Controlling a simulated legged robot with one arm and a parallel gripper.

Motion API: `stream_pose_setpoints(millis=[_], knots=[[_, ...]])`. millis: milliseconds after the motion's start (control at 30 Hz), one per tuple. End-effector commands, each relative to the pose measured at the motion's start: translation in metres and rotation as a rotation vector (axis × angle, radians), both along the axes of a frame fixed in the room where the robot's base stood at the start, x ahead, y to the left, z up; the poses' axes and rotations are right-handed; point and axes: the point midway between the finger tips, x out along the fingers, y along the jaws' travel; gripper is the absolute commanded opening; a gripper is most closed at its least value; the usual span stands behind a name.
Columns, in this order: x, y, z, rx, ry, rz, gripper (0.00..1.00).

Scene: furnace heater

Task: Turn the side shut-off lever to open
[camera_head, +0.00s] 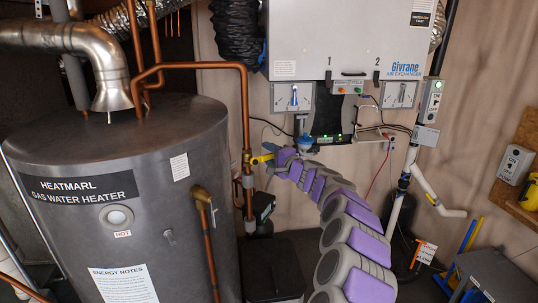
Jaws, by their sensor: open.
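A yellow lever (261,158) sits on a brass valve on the vertical copper pipe (245,110), right of the water heater. It points right from the pipe, roughly level. My gripper (273,162) is at the lever's right end, at the tip of my purple and grey arm. It is open. The fingers are small and partly hidden by my own wrist, so I cannot tell whether they touch the lever or surround it.
A grey gas water heater (120,225) fills the left side. A white air exchanger (340,40) hangs on the wall above my arm. A black box (270,268) stands below the pipe. White pipes (402,190) run down the wall at right.

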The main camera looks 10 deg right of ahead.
Motion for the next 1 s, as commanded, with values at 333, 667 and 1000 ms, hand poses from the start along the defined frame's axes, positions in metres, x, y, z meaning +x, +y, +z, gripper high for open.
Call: stream_pose_setpoints(millis=[333, 667, 1000], knots=[[0.0000, -0.0002, -0.0003, -0.001, 0.001, 0.000, 0.16], [0.0003, -0.0002, -0.0020, -0.001, 0.003, 0.000, 0.00], [0.0005, -0.0002, -0.0031, -0.014, -0.004, 0.000, 0.00]])
